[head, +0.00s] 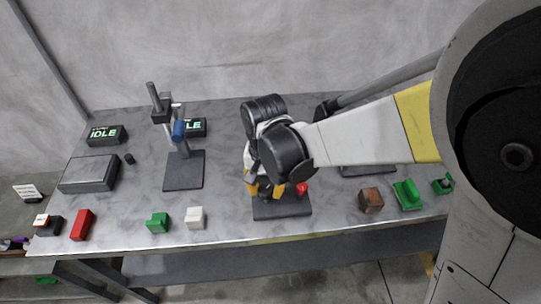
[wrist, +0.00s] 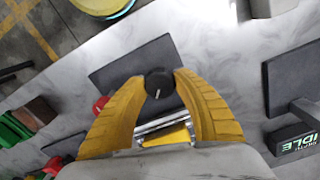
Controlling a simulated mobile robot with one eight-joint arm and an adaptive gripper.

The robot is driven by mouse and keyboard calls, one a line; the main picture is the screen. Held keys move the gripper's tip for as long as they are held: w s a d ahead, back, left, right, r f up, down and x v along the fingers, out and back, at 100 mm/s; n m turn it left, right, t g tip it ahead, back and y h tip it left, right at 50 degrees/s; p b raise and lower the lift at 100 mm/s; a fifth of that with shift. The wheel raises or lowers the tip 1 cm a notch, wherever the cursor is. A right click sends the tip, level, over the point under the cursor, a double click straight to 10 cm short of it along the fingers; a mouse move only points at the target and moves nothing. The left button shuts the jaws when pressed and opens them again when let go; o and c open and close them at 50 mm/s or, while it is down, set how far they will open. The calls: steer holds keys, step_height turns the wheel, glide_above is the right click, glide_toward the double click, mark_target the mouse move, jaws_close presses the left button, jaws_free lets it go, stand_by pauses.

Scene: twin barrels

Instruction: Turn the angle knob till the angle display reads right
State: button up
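A round black knob (wrist: 158,88) with a short white mark sits between the tips of my yellow gripper (wrist: 159,76) in the wrist view. The two fingertips meet its sides with no clear gap. In the head view my gripper (head: 265,189) points down over a dark base plate (head: 283,210), and my wrist hides the knob there. A silvery piece with a yellow part (wrist: 178,133) lies between the fingers. No angle reading is legible; any display at this station is hidden.
A red button (head: 302,188) is right beside my gripper. Two displays reading IDLE (head: 103,134) (head: 193,127) stand left, near a stand with a blue part (head: 178,131). Green blocks (head: 158,222) (head: 407,195), a white block (head: 195,217) and a brown block (head: 371,200) line the front.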

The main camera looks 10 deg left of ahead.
mark_target(266, 189)
steer(key=n, duration=0.4)
steer(key=shift+n, duration=0.4)
steer(key=shift+c, duration=0.2)
steer(key=o, duration=1.2)
step_height(266, 189, up, 12)
steer(key=shift+r, duration=0.1)
